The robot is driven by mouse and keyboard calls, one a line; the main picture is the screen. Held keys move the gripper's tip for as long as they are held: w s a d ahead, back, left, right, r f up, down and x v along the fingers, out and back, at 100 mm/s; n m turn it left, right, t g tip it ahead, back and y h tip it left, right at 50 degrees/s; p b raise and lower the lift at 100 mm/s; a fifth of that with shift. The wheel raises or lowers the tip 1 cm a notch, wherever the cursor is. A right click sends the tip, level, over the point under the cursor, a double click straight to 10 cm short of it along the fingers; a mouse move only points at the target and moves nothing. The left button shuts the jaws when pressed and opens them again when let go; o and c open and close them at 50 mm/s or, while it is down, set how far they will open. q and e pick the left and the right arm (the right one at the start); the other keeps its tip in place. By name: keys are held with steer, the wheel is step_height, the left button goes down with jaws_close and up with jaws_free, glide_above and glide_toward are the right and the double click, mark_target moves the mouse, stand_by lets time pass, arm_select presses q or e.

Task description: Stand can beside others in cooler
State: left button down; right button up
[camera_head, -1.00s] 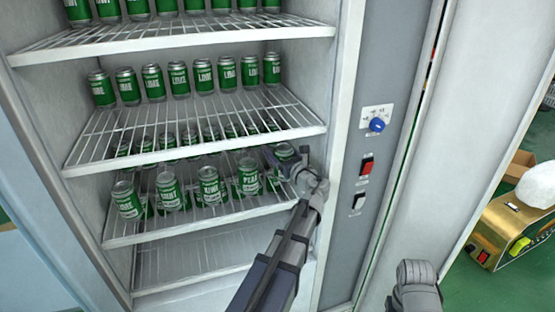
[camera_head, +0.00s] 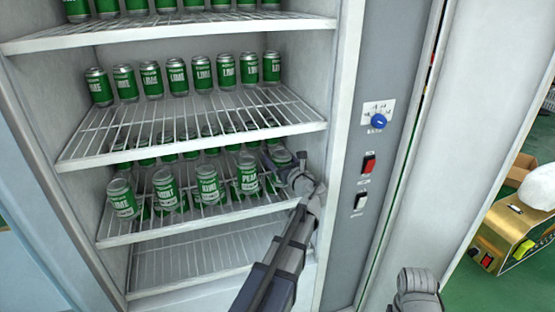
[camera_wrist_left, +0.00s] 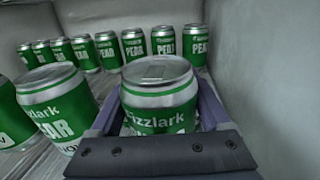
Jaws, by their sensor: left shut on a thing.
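My left gripper (camera_head: 272,163) reaches into the cooler at the right end of the third shelf. It is shut on a green can with a silver lid (camera_head: 281,156), which stands upright between the fingers. In the left wrist view the held can (camera_wrist_left: 160,95) shows part of its "Fizzlark" label, with its lower part hidden. I cannot tell whether the held can touches the shelf.
The third shelf (camera_head: 170,232) holds a front row and a back row of green cans (camera_wrist_left: 134,43). The shelf above (camera_head: 190,138) has a row of LIME cans. The cooler's right wall (camera_wrist_left: 263,80) is close to my gripper. The bottom shelf (camera_head: 195,262) looks empty.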

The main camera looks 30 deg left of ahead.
arm_select(q)
jaws_free()
steer(key=shift+r+p, duration=0.15)
steer(key=shift+p, duration=0.15)
steer(key=v, duration=1.2)
